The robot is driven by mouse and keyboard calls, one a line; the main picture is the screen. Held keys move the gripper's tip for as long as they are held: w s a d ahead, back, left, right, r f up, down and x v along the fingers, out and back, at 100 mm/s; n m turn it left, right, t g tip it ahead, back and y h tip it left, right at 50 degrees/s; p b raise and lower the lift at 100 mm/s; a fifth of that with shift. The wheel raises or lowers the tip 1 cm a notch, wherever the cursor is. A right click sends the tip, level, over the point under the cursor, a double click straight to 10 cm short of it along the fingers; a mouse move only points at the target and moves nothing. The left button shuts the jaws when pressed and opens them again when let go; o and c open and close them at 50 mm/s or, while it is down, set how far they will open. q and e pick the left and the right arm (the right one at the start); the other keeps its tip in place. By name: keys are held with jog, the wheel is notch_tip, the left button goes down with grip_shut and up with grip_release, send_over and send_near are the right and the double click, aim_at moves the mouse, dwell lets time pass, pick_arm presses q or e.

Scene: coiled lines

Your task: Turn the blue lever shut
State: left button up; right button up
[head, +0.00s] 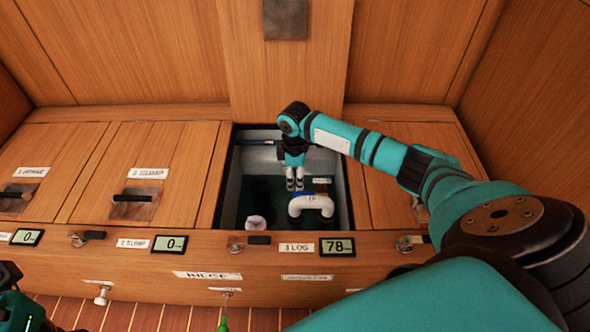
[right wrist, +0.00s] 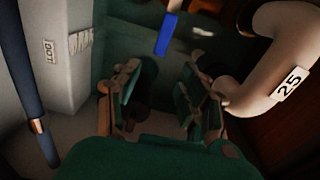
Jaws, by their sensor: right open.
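The blue lever (right wrist: 166,33) shows in the right wrist view as a short blue bar at the top middle, beyond my fingertips. In the head view I cannot pick it out clearly. My right gripper (head: 294,186) reaches down into the open compartment, above and behind the white bent pipe (head: 311,203). In the right wrist view my right gripper (right wrist: 160,95) is open, with nothing between its fingers. The lever is ahead of the fingers and apart from them. The pipe, labelled 25, is close beside the right finger (right wrist: 262,75).
The open compartment (head: 343,200) has narrow walls around my right arm. A dark blue pole (right wrist: 22,90) and a pale labelled block (right wrist: 67,60) stand at the left in the wrist view. A whitish cup-like object (head: 256,222) is at the compartment's front left. Closed wooden lids (head: 150,165) flank it.

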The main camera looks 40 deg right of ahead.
jog(key=shift+r, duration=2.2)
jog(key=shift+r, duration=0.1)
